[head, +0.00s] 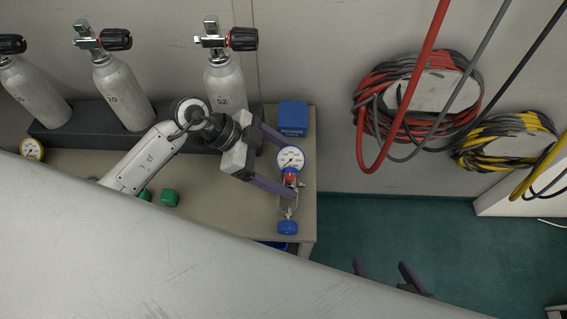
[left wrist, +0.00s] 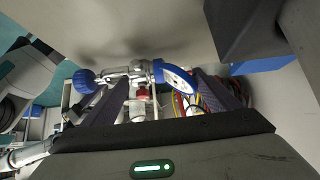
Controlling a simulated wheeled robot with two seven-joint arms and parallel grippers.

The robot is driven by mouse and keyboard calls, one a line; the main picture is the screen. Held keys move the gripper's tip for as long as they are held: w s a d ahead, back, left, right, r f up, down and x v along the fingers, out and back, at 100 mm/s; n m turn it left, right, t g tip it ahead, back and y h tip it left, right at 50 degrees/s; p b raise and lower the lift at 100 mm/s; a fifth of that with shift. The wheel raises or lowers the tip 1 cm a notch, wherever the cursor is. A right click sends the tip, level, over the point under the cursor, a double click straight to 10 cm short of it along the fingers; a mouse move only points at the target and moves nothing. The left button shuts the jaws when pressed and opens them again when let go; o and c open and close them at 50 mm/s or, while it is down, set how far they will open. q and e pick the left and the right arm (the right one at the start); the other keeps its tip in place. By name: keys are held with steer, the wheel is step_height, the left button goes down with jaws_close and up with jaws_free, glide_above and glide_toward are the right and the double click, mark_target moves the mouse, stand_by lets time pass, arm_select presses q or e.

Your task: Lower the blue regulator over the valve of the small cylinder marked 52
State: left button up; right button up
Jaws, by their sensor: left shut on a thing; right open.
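The cylinder marked 52 (head: 226,90) stands upright at the back of the bench, its metal valve with a black knob (head: 243,39) on top. My left gripper (head: 286,168) is shut on the blue regulator, which has a blue-rimmed white gauge (head: 290,160), a red part and a blue knob (head: 287,228). It is to the right of and nearer than cylinder 52, apart from the valve. In the left wrist view, the regulator (left wrist: 140,76) lies across the fingers, its blue knob at left. My right gripper (head: 385,272) is open and empty at the bottom, partly hidden.
A cylinder marked 20 (head: 122,92) and another at far left stand along a dark rack (head: 80,128). A blue box (head: 292,117) sits at the bench's back right corner. Green caps (head: 169,197) and a yellow gauge (head: 32,149) lie left. Hose coils (head: 415,90) hang right.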

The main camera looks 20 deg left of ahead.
arm_select(q)
steer(key=shift+r, duration=0.15)
arm_select(e)
steer(key=shift+r, duration=0.2)
arm_select(q)
steer(key=shift+p, duration=0.5)
arm_select(e)
steer(key=shift+r, duration=0.35)
steer(key=shift+r, duration=0.1)
arm_select(q)
steer(key=shift+f, duration=0.45)
steer(key=o, duration=1.5)
steer(key=shift+o, duration=0.2)
steer(key=shift+f, duration=0.15)
steer(key=shift+r+p, duration=0.35)
steer(key=shift+r, duration=0.05)
step_height(320, 180, up, 10)
steer(key=p, duration=0.1)
steer(key=shift+f+p, duration=0.25)
steer(key=shift+p, duration=0.05)
arm_select(e)
steer(key=shift+s+d, duration=0.3)
steer(key=shift+d, duration=0.2)
